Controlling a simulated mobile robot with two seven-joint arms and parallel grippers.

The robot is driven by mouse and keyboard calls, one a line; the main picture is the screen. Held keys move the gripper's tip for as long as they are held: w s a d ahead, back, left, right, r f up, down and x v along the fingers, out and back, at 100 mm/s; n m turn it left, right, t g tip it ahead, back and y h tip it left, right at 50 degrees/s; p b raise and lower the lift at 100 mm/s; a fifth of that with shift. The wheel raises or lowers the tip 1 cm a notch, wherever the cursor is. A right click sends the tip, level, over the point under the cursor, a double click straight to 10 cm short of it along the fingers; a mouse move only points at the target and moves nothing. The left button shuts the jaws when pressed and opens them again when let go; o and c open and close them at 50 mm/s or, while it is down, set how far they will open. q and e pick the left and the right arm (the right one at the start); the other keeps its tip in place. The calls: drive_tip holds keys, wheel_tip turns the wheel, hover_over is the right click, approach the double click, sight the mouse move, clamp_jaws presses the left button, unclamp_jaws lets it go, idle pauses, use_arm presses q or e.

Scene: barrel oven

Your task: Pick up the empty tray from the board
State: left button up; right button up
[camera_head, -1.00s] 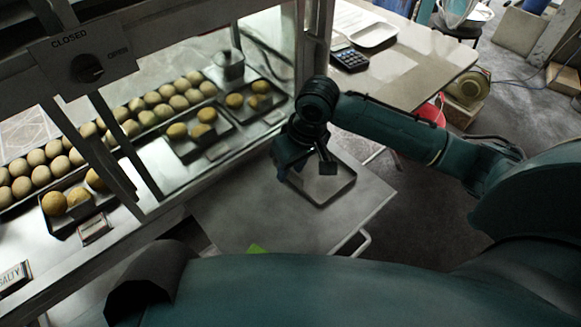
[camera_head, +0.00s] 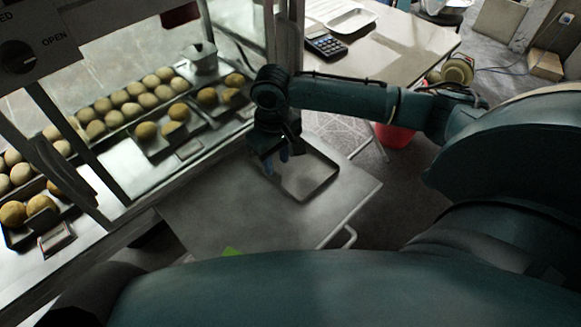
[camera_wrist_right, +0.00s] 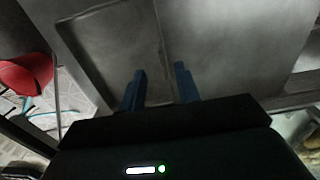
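The empty tray (camera_head: 312,176) is a shallow grey rectangle with a raised rim, lying on the flat grey board (camera_head: 215,215) in the head view. My right gripper (camera_head: 276,165) points down at the tray's left edge. In the right wrist view, the two blue fingers of the gripper (camera_wrist_right: 159,70) are apart, with nothing held. The tray (camera_wrist_right: 110,45) fills the left part of that view, and its rim runs toward the gap between the fingers. I cannot tell whether a finger touches it. My left gripper is not in view.
A glass-fronted display case with trays of round buns (camera_head: 130,112) stands along the left. A table with a calculator (camera_head: 325,43) and a white tray (camera_head: 352,20) is behind. A red bucket (camera_head: 395,135) stands on the floor. The board's front part is mostly clear.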

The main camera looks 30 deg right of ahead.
drive_tip(key=f, duration=0.1)
drive_tip(key=f+b, duration=0.1)
drive_tip(key=f, duration=0.1)
drive_tip(key=f+b, duration=0.1)
drive_tip(key=f, duration=0.1)
drive_tip(key=shift+w+a, duration=0.35)
drive_tip(key=shift+f, duration=0.15)
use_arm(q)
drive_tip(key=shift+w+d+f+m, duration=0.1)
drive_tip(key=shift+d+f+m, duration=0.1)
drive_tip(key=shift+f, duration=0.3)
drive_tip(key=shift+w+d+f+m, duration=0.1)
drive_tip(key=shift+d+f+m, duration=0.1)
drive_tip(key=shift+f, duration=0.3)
use_arm(e)
clamp_jaws()
